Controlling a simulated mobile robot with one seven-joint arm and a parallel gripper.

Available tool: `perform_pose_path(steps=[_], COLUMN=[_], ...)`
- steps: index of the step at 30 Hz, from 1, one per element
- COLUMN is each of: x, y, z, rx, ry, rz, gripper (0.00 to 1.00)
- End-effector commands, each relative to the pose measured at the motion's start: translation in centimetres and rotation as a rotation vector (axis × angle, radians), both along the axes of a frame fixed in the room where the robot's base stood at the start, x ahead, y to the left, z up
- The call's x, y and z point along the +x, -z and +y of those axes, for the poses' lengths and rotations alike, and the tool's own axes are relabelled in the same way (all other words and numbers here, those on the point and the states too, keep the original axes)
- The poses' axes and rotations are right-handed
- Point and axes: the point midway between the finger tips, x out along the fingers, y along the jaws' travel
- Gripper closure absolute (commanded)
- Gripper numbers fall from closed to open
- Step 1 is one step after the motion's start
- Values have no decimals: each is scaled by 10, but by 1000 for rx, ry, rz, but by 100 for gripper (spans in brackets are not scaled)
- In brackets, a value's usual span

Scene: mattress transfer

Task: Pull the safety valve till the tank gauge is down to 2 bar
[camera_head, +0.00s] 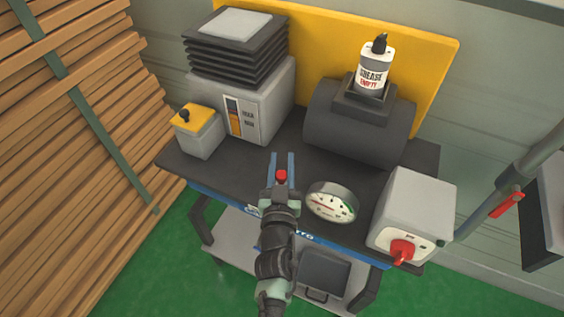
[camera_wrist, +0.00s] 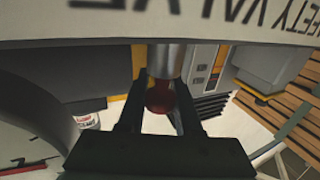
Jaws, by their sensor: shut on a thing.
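My gripper (camera_head: 283,162) reaches over the front edge of the bench, its two fingers on either side of a small red knob (camera_head: 282,175). In the wrist view my gripper (camera_wrist: 161,88) is shut on this red ball-shaped knob (camera_wrist: 159,98), which sits on a metal stem (camera_wrist: 164,60). A white label (camera_wrist: 240,22) there, seen upside down, reads "SAFETY VALVE". The round tank gauge (camera_head: 325,210) stands just right of my gripper. Its needle is visible, but the numbers are too small to read. Part of the gauge face also shows at the wrist view's lower left (camera_wrist: 25,150).
A dark tank (camera_head: 350,135) carries a grease bottle (camera_head: 372,75). A grey box (camera_head: 412,210) with a red rotary switch (camera_head: 402,250) stands at the right. A bellows unit (camera_head: 265,95) and a yellow-topped box (camera_head: 200,135) stand at the left. Stacked planks (camera_head: 70,160) fill the left side.

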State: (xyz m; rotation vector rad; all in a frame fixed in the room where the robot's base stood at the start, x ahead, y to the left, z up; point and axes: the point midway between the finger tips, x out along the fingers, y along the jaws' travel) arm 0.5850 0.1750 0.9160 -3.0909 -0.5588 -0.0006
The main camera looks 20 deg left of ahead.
Motion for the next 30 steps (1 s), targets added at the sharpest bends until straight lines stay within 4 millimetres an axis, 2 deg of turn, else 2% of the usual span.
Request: perform_pose_path(steps=[5,12,21,22,26,30], x=[0,0,0,0,0,0], y=[-1,-17,-16,-16,-16,-15], z=[0,0,0,0,0,0], rx=[0,-2,-1,-1,-1,-1], ry=[0,-1,-1,-1,-1,-1], rz=[1,2,0,0,0,0], gripper=[100,100,100,62,38,36])
